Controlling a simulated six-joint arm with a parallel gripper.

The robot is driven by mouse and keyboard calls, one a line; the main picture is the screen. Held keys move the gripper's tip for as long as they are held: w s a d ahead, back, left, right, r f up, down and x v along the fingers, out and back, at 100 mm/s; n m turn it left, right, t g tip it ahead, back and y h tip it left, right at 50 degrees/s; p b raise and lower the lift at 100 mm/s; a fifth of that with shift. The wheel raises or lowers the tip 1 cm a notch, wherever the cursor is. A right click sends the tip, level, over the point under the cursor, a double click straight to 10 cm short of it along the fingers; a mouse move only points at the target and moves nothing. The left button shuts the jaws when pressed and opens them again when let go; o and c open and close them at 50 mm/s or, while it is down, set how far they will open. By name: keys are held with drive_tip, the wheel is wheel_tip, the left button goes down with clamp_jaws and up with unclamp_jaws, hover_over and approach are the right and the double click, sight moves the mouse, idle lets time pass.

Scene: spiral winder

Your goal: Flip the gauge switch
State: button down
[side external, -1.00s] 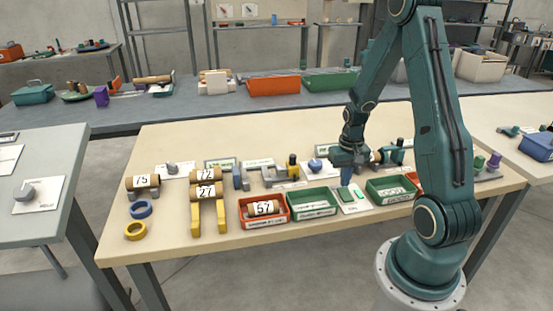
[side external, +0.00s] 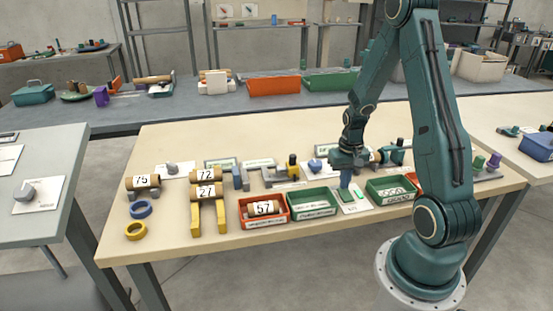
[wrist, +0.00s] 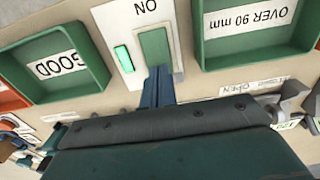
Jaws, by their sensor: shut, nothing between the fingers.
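The gauge switch is a green rocker (wrist: 153,47) on a white plate (side external: 355,208) marked "ON" upside down in the wrist view. A bright green, lit-looking indicator (wrist: 124,59) sits beside the rocker. My gripper (wrist: 160,72) is shut and empty, with its blue fingertips at the rocker's near edge in the wrist view. I cannot tell whether they touch it. In the side view my gripper (side external: 346,186) points down just above the plate, behind the rocker (side external: 347,196).
A green "GOOD" tray (wrist: 95,83) and a green "OVER 90 mm" tray (wrist: 205,62) flank the switch closely. An orange tray (side external: 286,216) holds roll 57 (side external: 263,208). Yellow stands with rolls 72 and 27 (side external: 207,190) are at left.

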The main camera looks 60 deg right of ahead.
drive_tip(key=shift+f, duration=0.45)
idle(0.4)
drive_tip(key=shift+r, duration=3.55)
drive_tip(key=w+a+r+n+t+h, duration=0.1)
drive_tip(key=w+a+r+n+t, duration=0.2)
drive_tip(key=a+r, duration=1.05)
drive_tip(key=s+a+r+n+t+y, duration=0.1)
drive_tip(key=s+a+r+n+t, duration=0.1)
drive_tip(key=s+a+r+n, duration=0.4)
drive_tip(key=shift+s+a+r+t, duration=0.3)
drive_tip(key=shift+s+a+r, duration=0.2)
drive_tip(key=shift+s+a, duration=1.9)
drive_tip(key=shift+w+a, duration=0.3)
drive_tip(key=shift+w, duration=0.05)
